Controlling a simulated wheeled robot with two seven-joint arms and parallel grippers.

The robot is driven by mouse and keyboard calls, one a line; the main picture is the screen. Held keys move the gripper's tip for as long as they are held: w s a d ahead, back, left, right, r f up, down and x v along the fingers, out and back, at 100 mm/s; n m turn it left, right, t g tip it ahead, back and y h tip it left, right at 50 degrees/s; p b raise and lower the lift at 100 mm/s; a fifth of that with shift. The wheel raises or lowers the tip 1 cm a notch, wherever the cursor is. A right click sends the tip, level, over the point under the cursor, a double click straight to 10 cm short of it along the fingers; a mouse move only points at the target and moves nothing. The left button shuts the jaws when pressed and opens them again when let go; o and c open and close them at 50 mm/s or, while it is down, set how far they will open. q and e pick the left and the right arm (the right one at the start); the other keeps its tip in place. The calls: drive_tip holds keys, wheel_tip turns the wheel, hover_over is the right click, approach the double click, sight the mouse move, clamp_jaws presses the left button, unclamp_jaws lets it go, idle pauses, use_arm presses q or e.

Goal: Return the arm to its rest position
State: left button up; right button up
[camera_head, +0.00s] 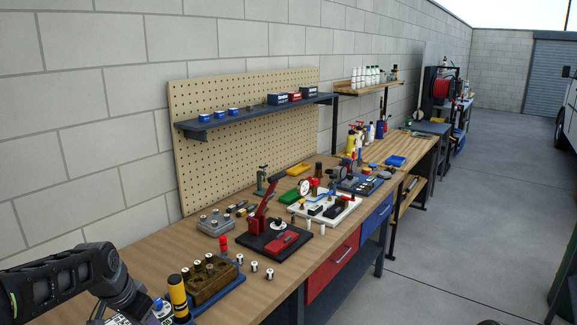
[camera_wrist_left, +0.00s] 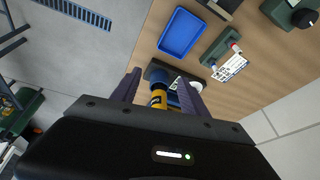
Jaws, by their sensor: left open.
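My left arm comes in at the lower left of the head view, with its wrist low over the near end of the workbench (camera_head: 150,245). In the left wrist view the left gripper (camera_wrist_left: 162,88) is open, its two dark fingers apart. A yellow and black cylinder (camera_wrist_left: 158,98) with a blue part shows between the fingers in the picture; I cannot tell its depth, and it does not look gripped. A yellow and black cylinder (camera_head: 178,296) stands beside my wrist in the head view. My right gripper is in neither view.
Near my wrist are a brown block with small tubes (camera_head: 212,280), loose white caps (camera_head: 254,267) and a red-handled press (camera_head: 272,240). A blue tray (camera_wrist_left: 182,33) and a green holder (camera_wrist_left: 220,46) show in the wrist view. Open floor (camera_head: 440,230) lies right of the bench.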

use_arm(q)
drive_tip(key=s+d+f+n+h+b, duration=0.1)
drive_tip(key=d+f, duration=0.4)
drive_tip(key=f, duration=0.3)
drive_tip(key=s+d+f+n+t+h+b, duration=0.1)
drive_tip(key=d+f+n+b, duration=0.1)
drive_tip(key=d+f, duration=0.45)
drive_tip(key=s+d+f+n+b, duration=0.1)
drive_tip(key=d+f, duration=0.3)
drive_tip(key=f, duration=0.6)
drive_tip(key=s+d+f+g+b, duration=0.1)
drive_tip(key=s+d+f+b, duration=0.1)
drive_tip(key=s+f, duration=0.4)
drive_tip(key=s+d+f+n+g+h+b, duration=0.1)
drive_tip(key=s+d+f, duration=0.4)
drive_tip(key=s, duration=0.5)
drive_tip(key=s+d+f+n+g+b, duration=0.1)
drive_tip(key=s+d+f, duration=0.3)
drive_tip(key=s+f, duration=0.4)
drive_tip(key=shift+s+f+g+h+b, duration=0.15)
drive_tip(key=shift+s+g+h+b, duration=0.15)
drive_tip(key=shift+s+g+b, duration=0.45)
drive_tip(key=shift+w, duration=0.15)
